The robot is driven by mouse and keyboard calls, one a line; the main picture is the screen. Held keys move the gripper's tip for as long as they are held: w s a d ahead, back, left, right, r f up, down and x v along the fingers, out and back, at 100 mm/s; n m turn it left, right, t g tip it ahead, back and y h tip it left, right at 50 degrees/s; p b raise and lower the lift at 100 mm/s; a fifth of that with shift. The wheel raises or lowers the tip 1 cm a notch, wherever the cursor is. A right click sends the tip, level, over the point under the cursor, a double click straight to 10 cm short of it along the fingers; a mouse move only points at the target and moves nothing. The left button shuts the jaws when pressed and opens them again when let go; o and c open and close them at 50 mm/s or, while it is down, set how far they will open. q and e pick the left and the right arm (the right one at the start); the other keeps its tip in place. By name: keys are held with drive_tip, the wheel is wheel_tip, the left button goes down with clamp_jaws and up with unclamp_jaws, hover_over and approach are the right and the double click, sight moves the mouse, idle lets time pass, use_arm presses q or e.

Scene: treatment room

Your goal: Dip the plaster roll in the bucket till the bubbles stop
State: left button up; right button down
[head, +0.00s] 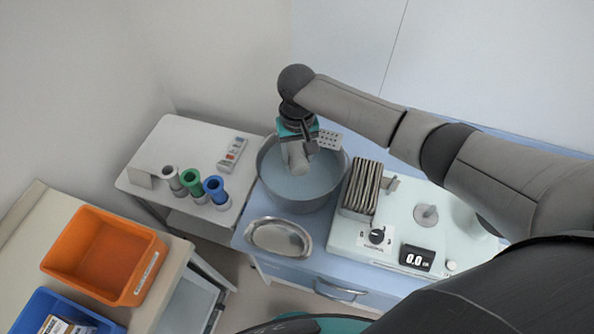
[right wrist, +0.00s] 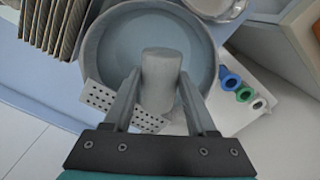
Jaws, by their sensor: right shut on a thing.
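The bucket (head: 328,189) is a round grey basin with water in it, on the blue cabinet in the middle of the head view. It also fills the middle of the right wrist view (right wrist: 91,38). My right gripper (head: 297,140) is over the bucket, pointing down. It is shut on the plaster roll (head: 298,158), a pale grey cylinder, which also shows between the fingers in the right wrist view (right wrist: 161,72). The roll hangs inside the bucket's rim; I cannot tell how deep it is in the water. No bubbles can be made out. My left gripper is not in view.
A metal tray (head: 262,238) lies in front of the bucket. A rack of grey slabs (head: 361,187) and a device with a display (head: 417,258) stand to the right. Coloured rolls (head: 191,180) stand on a white table at left. An orange bin (head: 88,250) is front left.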

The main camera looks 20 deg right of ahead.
drive_tip(key=shift+r, duration=2.6)
drive_tip(key=shift+d, duration=0.1)
